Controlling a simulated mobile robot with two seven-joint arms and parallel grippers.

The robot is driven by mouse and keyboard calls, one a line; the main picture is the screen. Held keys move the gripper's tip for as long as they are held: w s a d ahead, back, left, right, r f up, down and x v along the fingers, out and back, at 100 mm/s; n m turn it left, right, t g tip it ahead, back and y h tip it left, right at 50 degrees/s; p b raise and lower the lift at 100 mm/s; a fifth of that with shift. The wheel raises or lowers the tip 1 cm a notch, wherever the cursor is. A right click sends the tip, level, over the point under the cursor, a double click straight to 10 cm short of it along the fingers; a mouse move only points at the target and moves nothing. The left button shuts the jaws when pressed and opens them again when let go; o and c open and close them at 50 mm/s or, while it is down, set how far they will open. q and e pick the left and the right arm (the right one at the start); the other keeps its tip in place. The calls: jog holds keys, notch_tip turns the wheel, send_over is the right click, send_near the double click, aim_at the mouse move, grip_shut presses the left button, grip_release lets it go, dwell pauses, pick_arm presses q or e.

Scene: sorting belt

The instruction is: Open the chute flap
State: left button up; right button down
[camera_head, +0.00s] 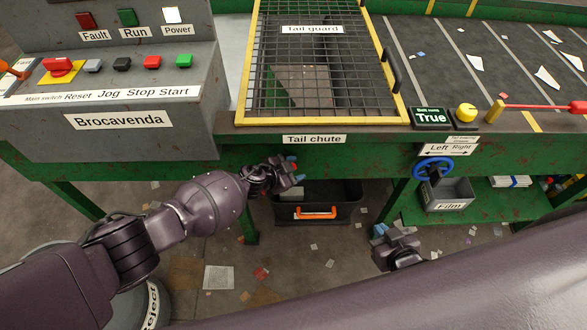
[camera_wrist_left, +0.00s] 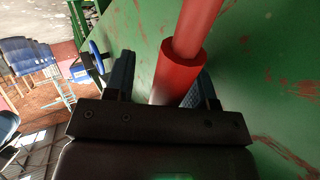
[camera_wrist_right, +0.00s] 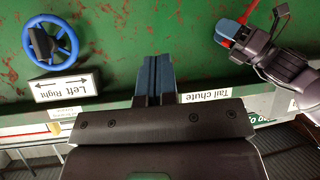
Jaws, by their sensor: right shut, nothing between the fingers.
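The tail chute, marked by its label (camera_head: 300,139), is on the green front of the machine. A red handle (camera_wrist_left: 180,70) sticks out from the green panel in the left wrist view. My left gripper (camera_head: 293,170) is below the chute label, its blue-padded fingers (camera_wrist_left: 163,85) on either side of the handle. A gap shows between the handle and the left-hand finger. Only a little red shows there in the head view. The flap itself cannot be made out. My right gripper (camera_head: 380,233) is shut and empty, lower right, apart from the handle; its fingers (camera_wrist_right: 158,75) are together.
A dark bin with an orange handle (camera_head: 316,213) stands under the chute. A blue handwheel (camera_head: 433,167) and a film box (camera_head: 448,194) are to the right. The control console (camera_head: 115,118) is at left. Paper scraps litter the floor.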

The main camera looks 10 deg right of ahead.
pick_arm(q)
jog(key=shift+a+r+p, duration=0.25)
jog(key=shift+a+p, duration=0.05)
jog(key=p+v, duration=0.5)
jog(key=v, duration=0.5)
jog(key=shift+s, duration=0.2)
pick_arm(e)
jog(key=r, duration=0.4)
jog(key=shift+s+r, duration=0.3)
jog(key=shift+s, duration=0.05)
pick_arm(q)
jog(key=shift+f, duration=0.15)
pick_arm(e)
jog(key=shift+w+r, duration=0.1)
jog(key=shift+r, duration=0.1)
